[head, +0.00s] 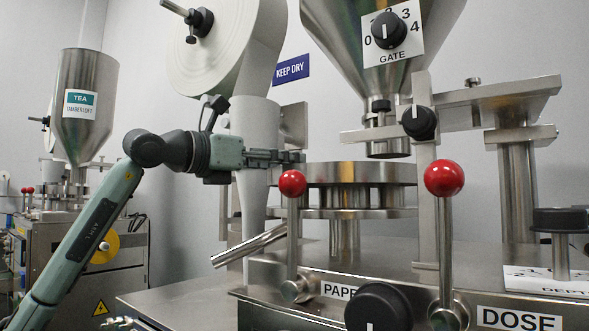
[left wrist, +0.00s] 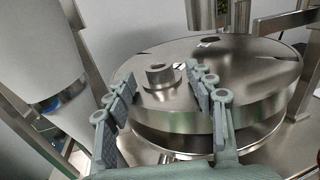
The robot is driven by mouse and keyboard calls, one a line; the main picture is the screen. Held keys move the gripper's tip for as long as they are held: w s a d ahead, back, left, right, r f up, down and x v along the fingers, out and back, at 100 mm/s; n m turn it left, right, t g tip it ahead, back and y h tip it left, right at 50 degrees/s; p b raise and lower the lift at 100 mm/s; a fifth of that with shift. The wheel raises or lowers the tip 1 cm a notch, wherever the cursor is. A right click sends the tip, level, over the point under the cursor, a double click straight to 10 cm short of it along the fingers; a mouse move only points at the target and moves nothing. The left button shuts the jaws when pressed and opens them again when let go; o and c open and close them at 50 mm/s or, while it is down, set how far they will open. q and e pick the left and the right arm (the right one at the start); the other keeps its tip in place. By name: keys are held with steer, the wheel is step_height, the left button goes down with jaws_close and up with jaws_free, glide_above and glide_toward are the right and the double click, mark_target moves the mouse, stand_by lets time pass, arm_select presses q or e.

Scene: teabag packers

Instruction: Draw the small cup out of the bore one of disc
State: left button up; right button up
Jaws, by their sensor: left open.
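The disc (head: 362,172) is a thick steel turntable on a post, level under the hopper outlet. It also shows in the left wrist view (left wrist: 245,95). A small steel cup (left wrist: 159,75), a short ring with a dark opening, stands up from the disc's top near its left edge. The bore under it is hidden. My left gripper (head: 292,158) is at the disc's near left rim in the head view. In the left wrist view its fingers (left wrist: 160,80) are apart, one on each side of the cup, with clear space around it. My right gripper is not in view.
Two red-knobbed levers (head: 292,184) (head: 444,178) rise in front of the disc. A white paper tube (head: 252,150) stands just left of the disc. The hopper outlet (head: 388,145) hangs over its top. A steel post (head: 427,200) stands at its right.

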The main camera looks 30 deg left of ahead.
arm_select(q)
steer(key=x, duration=0.3)
steer(key=shift+w+d+p, duration=0.1)
steer(key=shift+w+p, duration=0.2)
steer(key=shift+w, duration=0.05)
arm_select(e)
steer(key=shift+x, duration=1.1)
arm_select(q)
steer(key=shift+c, duration=0.2)
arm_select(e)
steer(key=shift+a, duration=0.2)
arm_select(q)
jaws_close()
steer(key=shift+r, duration=0.45)
step_height(320, 180, up, 17)
steer(key=p, duration=0.4)
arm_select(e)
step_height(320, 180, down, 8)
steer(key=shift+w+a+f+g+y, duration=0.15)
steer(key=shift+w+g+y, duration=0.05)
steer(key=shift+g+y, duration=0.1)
